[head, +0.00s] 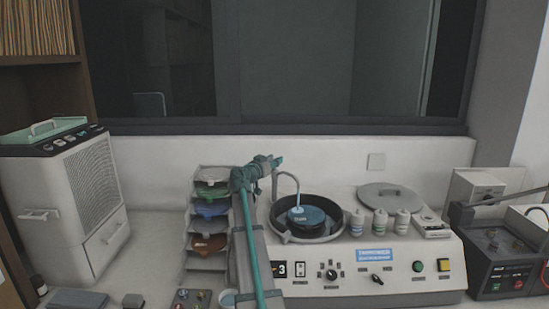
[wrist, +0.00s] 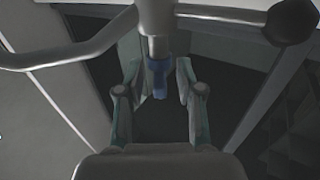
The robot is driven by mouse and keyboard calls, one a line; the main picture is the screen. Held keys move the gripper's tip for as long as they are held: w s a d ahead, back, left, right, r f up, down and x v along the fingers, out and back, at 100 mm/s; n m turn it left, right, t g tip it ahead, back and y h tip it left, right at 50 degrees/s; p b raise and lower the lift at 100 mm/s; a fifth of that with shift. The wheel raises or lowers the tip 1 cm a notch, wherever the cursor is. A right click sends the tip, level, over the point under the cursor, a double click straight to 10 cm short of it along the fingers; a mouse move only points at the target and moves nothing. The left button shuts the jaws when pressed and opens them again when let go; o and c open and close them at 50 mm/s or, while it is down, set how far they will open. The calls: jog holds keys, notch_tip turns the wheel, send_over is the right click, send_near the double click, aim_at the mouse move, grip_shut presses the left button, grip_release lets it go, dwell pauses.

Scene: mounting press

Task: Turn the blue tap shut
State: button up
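The blue tap (wrist: 159,78) shows in the wrist view as a small blue lever below a grey metal pipe (wrist: 158,18). My gripper (wrist: 160,82) is open, with one finger on each side of the tap and dark gaps between the fingers and the blue part. No contact is visible. In the head view my gripper (head: 262,166) is beside the curved pipe (head: 291,178) at the left of the black bowl. The tap cannot be made out there; my gripper appears to cover it.
The black bowl (head: 334,219) holds a dark blue disc (head: 306,216) in the white machine (head: 400,262). Several white bottles and a grey lid (head: 388,196) stand to its right. A rack of coloured discs (head: 208,252) is close on the left. Pipe arms (wrist: 60,58) cross near my gripper.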

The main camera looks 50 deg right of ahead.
jog(key=shift+d, duration=0.4)
grip_shut()
